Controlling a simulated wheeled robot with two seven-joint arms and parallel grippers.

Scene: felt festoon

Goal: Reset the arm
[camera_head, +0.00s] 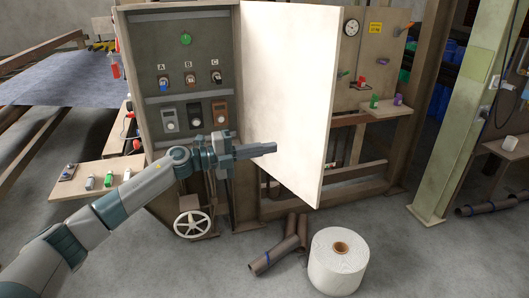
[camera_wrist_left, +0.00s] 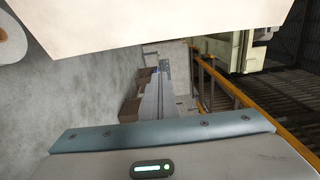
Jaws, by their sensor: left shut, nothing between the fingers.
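My left arm comes in from the left in the head view. Its gripper (camera_head: 268,148) is shut and empty, its tip pointing right in front of the open cabinet door (camera_head: 285,85). I cannot tell whether it touches the door. The pale door panel also fills the top of the left wrist view (camera_wrist_left: 150,22). The control cabinet (camera_head: 150,120) behind the arm has a green button, switches marked A, B and C, and several handles below. My right gripper is not in view.
A handwheel (camera_head: 191,224) sits low below the cabinet. A small shelf (camera_head: 75,190) with small items is at left. A green post (camera_head: 455,120) stands at right.

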